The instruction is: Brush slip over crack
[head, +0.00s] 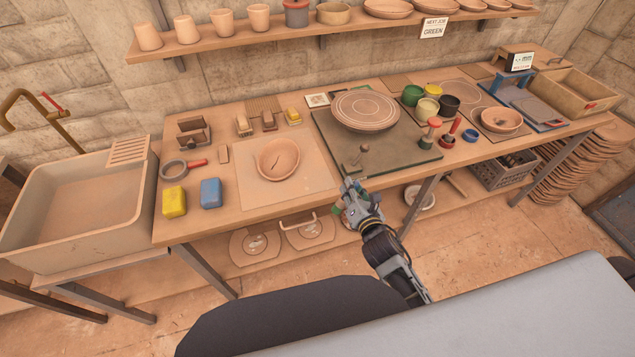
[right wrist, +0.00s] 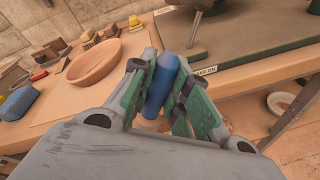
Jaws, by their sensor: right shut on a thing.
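A clay bowl (head: 278,160) with a dark crack line inside sits on a pale board (head: 310,192) at the front middle of the bench. The bowl also shows at the upper left in the right wrist view (right wrist: 93,64). My right gripper (head: 350,190) is at the bench's front edge, right of the bowl and apart from it. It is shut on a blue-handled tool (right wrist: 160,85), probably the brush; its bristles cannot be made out. Small green, yellow, cream and black pots (head: 427,108) stand further right; which holds slip cannot be told. My left gripper is not in view.
A turntable (head: 365,110) and a short upright lever (head: 363,149) stand behind my right gripper. Yellow (head: 174,201) and blue (head: 210,193) blocks lie left of the bowl. A sink (head: 75,215) is at far left. Red- and green-topped tools (head: 431,130) stand right of the turntable.

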